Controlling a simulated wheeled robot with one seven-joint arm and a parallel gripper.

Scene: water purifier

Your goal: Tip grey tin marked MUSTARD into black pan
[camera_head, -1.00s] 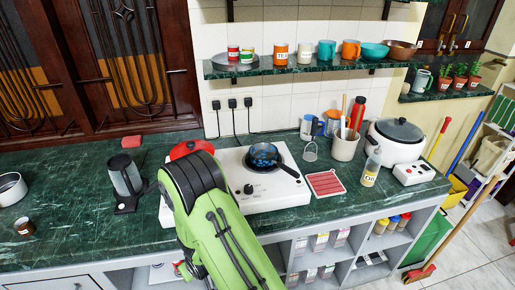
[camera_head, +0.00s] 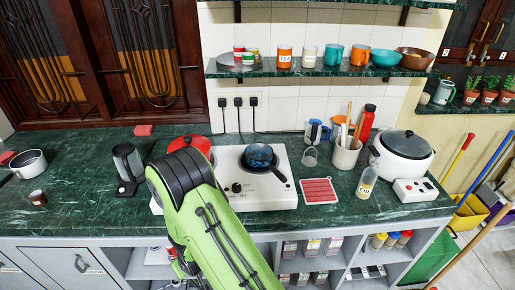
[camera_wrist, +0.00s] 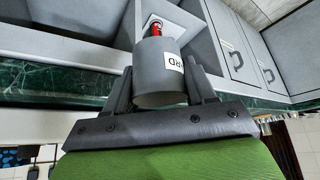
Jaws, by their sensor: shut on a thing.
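In the wrist view, my gripper (camera_wrist: 160,70) is shut on a grey tin (camera_wrist: 154,88), with one finger on each side. The tin has a white label on which only the end letters, "RD", show. The black pan (camera_head: 259,156) sits on the white hob's cooking plate in the head view, its handle pointing down to the right. It has some blue inside. The tin's contents cannot be seen.
The white hob (camera_head: 258,197) also carries a red-lidded pot (camera_head: 190,143) to the left. A red-patterned mat (camera_head: 319,190), an oil bottle (camera_head: 367,180) and a rice cooker (camera_head: 402,155) stand to the right. A kettle (camera_head: 127,162) stands left. Open shelves (camera_head: 315,263) lie below the counter.

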